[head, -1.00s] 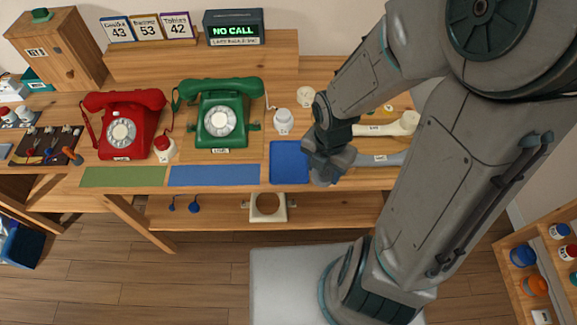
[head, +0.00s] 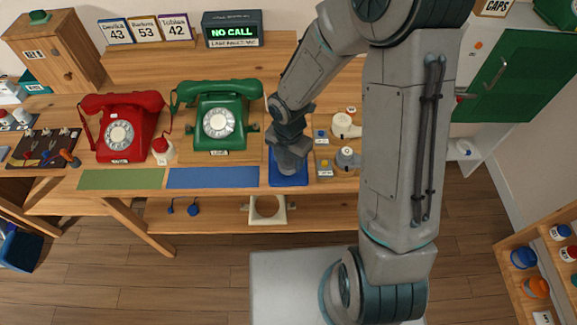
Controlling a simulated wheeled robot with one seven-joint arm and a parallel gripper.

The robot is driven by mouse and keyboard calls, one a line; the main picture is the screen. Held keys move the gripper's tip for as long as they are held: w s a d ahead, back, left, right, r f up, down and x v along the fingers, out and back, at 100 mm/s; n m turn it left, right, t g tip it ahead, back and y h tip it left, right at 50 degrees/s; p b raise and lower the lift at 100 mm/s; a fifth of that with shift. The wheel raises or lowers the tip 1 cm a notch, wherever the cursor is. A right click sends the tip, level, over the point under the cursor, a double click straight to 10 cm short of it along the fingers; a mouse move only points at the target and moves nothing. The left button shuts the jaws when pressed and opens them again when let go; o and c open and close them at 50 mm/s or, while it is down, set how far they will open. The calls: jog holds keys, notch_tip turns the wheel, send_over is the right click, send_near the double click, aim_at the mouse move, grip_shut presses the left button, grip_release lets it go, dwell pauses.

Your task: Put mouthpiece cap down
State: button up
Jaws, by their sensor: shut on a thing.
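My gripper (head: 289,168) points down over the blue tray (head: 301,183) at the front of the bench and covers most of it. It is shut on the mouthpiece cap, which the gripper itself hides. I cannot tell whether the cap touches the tray. A cream handset end (head: 345,126) and a grey handset end (head: 347,157) show to the right, partly behind my arm.
A green phone (head: 218,122) and a red phone (head: 122,134) stand to the left. A blue mat (head: 212,178) and a green mat (head: 120,179) lie along the front edge. Small parts lie in a holder (head: 323,168) just right of the tray.

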aim_at(288, 161)
jog(key=shift+f, duration=2)
jog(key=shift+f+b, duration=0.25)
jog(key=shift+b, duration=0.1)
jog(key=o, duration=0.9)
jog(key=shift+r, duration=0.1)
jog(key=shift+r, duration=0.1)
